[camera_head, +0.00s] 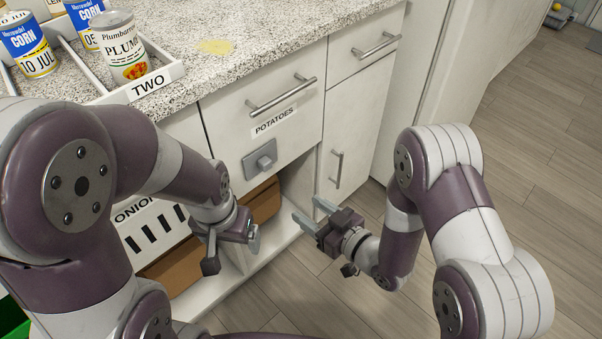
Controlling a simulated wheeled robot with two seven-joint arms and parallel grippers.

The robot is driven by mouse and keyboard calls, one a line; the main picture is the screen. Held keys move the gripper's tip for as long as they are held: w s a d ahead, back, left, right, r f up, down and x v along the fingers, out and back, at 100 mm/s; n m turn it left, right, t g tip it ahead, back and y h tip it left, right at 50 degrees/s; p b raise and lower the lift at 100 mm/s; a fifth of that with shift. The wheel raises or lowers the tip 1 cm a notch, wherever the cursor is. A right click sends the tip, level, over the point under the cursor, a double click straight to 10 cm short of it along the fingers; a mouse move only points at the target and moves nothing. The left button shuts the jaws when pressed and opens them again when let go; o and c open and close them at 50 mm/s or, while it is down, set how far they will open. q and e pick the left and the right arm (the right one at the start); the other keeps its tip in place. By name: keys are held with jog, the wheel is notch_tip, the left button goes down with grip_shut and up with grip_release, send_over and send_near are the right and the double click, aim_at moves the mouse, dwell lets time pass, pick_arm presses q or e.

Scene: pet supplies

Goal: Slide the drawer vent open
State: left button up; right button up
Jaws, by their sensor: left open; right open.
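The drawer labelled POTATOES (274,121) is shut, with a bar handle (282,95) above its label. A grey sliding vent plate (259,159) with a small square knob (264,162) sits low on its front; no dark slots show around it. My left gripper (232,254) is open and empty, below and left of the plate, in front of the lower opening. My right gripper (308,208) is open and empty, below and right of the plate, apart from it, with its fingers pointing up-left toward the cabinet.
A front labelled ONION (134,210) with dark slots (155,230) is partly behind my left arm. Brown boxes (262,202) stand in the lower opening. Cans, including a plum can (121,48), stand on the speckled counter (235,55).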

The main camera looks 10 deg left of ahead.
aim_at(268, 166)
jog(key=shift+t+y, duration=0.6)
jog(key=shift+y, duration=0.2)
jog(key=w+a+r+b, duration=0.1)
jog(key=w+a, duration=0.1)
jog(key=a, duration=0.1)
jog(key=w+a+r+b, duration=0.1)
jog(key=w+a, duration=0.2)
jog(key=a, duration=0.1)
jog(key=w+a+r+b, duration=0.1)
jog(key=w+a+r, duration=0.1)
jog(key=w+a, duration=0.1)
jog(key=shift+a, duration=0.25)
jog(key=shift+c, duration=0.3)
